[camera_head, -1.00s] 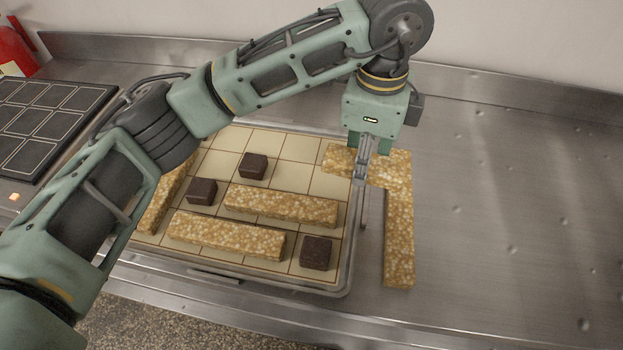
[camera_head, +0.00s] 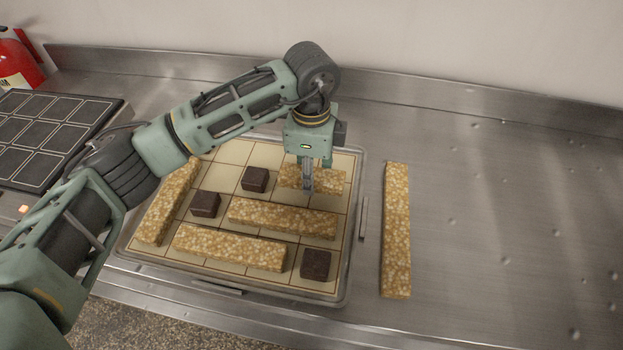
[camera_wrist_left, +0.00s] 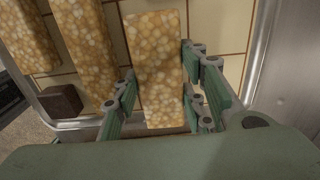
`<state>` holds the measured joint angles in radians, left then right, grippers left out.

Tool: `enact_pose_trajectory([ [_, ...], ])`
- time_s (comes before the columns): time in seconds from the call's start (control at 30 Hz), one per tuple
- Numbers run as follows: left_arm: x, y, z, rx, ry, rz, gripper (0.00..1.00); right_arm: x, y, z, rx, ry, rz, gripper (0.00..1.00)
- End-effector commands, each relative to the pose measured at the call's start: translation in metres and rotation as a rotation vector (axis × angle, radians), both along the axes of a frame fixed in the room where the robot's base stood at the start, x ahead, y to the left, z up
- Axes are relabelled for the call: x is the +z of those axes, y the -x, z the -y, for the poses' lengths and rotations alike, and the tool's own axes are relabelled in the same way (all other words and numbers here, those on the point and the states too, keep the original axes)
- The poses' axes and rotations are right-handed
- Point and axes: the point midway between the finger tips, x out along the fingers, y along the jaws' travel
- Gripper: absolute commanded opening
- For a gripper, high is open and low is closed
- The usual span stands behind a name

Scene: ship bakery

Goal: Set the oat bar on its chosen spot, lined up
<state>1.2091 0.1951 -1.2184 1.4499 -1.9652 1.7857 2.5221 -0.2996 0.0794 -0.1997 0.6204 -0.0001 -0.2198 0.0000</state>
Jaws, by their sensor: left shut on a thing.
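My left gripper (camera_head: 307,190) is shut on a golden oat bar (camera_head: 331,178), over the back right part of a cream gridded tray (camera_head: 233,150). The bar lies left to right in the head view; the gripper hides part of it. In the left wrist view the oat bar (camera_wrist_left: 155,60) lies between the finger pads (camera_wrist_left: 160,112). Whether it touches the tray cannot be told. Two parallel oat bars lie in front of it, a nearer one (camera_head: 230,247) and a farther one (camera_head: 282,218). Another oat bar (camera_head: 167,205) lies along the tray's left side. My right gripper is not in view.
Dark brown cubes stand on the tray: one at the back (camera_head: 254,179), one at the left (camera_head: 205,204), one at the front right (camera_head: 315,265). A loose oat bar (camera_head: 397,230) lies on the steel counter (camera_head: 500,220), otherwise clear there. A dark gridded board (camera_head: 45,135) is at left.

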Motion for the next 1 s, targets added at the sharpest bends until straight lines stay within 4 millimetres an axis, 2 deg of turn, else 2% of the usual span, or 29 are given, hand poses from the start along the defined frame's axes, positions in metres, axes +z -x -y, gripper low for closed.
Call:
enact_pose_trajectory([
  [0.2,-0.029,0.001,0.000,0.000,-0.002,-0.003,0.10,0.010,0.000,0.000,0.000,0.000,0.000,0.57],
  [0.57,-0.036,0.000,0.000,-0.001,-0.001,0.000,0.10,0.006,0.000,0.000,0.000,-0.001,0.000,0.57],
  [0.6,-0.036,0.000,0.000,0.000,-0.001,0.000,0.39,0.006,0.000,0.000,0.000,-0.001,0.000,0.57],
  [0.8,-0.035,0.000,0.000,0.000,-0.001,-0.001,0.57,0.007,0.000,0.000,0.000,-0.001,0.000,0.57],
  [1.0,-0.035,0.000,0.000,0.000,-0.001,-0.001,0.57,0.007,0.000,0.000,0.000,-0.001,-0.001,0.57],
])
